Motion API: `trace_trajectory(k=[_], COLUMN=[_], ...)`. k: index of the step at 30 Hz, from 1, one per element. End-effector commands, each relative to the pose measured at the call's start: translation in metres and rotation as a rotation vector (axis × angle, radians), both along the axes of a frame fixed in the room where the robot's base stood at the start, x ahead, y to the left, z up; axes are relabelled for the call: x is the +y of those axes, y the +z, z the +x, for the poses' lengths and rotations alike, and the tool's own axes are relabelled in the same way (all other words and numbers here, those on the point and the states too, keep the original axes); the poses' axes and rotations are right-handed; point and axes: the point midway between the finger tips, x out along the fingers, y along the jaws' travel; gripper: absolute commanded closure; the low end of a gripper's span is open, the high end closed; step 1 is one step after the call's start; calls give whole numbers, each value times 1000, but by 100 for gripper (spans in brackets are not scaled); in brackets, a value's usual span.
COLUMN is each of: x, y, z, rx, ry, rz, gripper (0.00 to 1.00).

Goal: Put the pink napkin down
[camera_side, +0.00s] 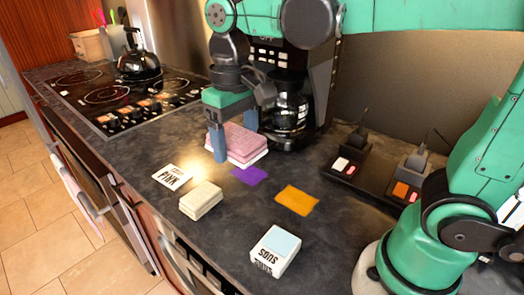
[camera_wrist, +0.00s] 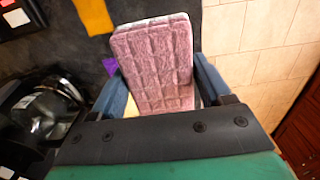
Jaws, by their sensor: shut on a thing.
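The pink napkin (camera_side: 240,139) is a thick, quilted pink block with a white lower edge. It sits between the two blue fingers of my gripper (camera_side: 233,142), which is shut on it. In the wrist view the pink napkin (camera_wrist: 152,62) fills the space between the fingers of my gripper (camera_wrist: 160,88) and extends beyond them. It is low over the dark counter (camera_side: 235,222); I cannot tell whether it touches the surface. A white card with black lettering (camera_side: 172,177) lies to its left front, and a purple square (camera_side: 249,175) lies just in front of it.
A cream napkin stack (camera_side: 201,200), an orange square (camera_side: 297,200) and a white lettered box (camera_side: 274,251) are on the front counter. A coffee maker (camera_side: 292,105) stands close behind my gripper. A stove with a black kettle (camera_side: 139,66) is at left. A dark tray (camera_side: 375,178) is at right.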

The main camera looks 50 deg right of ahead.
Motion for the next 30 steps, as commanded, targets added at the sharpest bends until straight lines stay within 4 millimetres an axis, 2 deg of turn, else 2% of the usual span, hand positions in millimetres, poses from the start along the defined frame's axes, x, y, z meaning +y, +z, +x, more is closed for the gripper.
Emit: trace_trajectory(k=[3, 15, 19, 26, 30], x=[0, 0, 0, 0, 0], y=[-27, -111, -130, -146, -163], z=[1, 1, 1, 1, 1], rx=[0, 0, 0, 0, 0], ry=[0, 0, 0, 0, 0], rz=[0, 0, 0, 0, 0], gripper=[86, 86, 86, 86, 86])
